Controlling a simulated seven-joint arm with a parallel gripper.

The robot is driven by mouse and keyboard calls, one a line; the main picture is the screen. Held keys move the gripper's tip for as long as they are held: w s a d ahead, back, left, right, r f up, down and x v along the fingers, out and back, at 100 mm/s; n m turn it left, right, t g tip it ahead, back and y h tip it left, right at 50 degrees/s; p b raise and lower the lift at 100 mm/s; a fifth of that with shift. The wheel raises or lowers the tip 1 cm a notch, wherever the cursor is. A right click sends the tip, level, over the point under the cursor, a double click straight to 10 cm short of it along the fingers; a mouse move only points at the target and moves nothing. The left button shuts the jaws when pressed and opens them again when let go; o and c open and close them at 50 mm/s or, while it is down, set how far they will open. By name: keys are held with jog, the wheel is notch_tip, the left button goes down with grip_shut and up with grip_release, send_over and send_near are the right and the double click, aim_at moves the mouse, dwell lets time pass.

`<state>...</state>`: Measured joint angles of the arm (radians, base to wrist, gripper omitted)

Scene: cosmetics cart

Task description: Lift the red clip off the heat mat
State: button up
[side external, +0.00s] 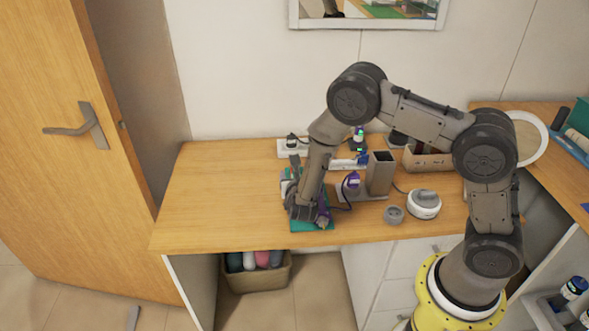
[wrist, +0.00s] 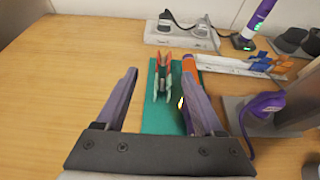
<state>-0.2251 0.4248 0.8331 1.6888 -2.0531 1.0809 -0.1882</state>
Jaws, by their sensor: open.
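The teal heat mat (wrist: 160,122) lies on the wooden table and also shows under my gripper in the side view (side external: 322,223). The red clip (wrist: 168,70), with two long reddish arms and paler inner parts, is on the far part of the mat in the wrist view. My gripper (wrist: 158,78) is open and empty, pointing down over the mat. In the wrist view the clip appears between the two fingers, with a gap on each side. I cannot tell the height between fingers and clip. In the side view my gripper (side external: 304,214) hides the clip.
An orange item (wrist: 190,64) is partly hidden behind the right finger. A power strip (wrist: 180,35) lies beyond the mat. At right are a tray with blue and orange clips (wrist: 262,65), a purple corded tool (wrist: 262,103) and a grey holder (side external: 380,173). The table's left side is clear.

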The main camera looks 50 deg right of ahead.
jog(key=x, duration=0.6)
jog(key=shift+w+d, duration=0.1)
jog(key=shift+d, duration=0.1)
jog(key=shift+s+f+x, duration=0.1)
jog(key=shift+s+x, duration=0.05)
jog(key=shift+x, duration=1.2)
jog(key=shift+s+f+x, duration=0.15)
jog(key=shift+x, duration=1.2)
jog(key=shift+d, duration=0.15)
grip_shut()
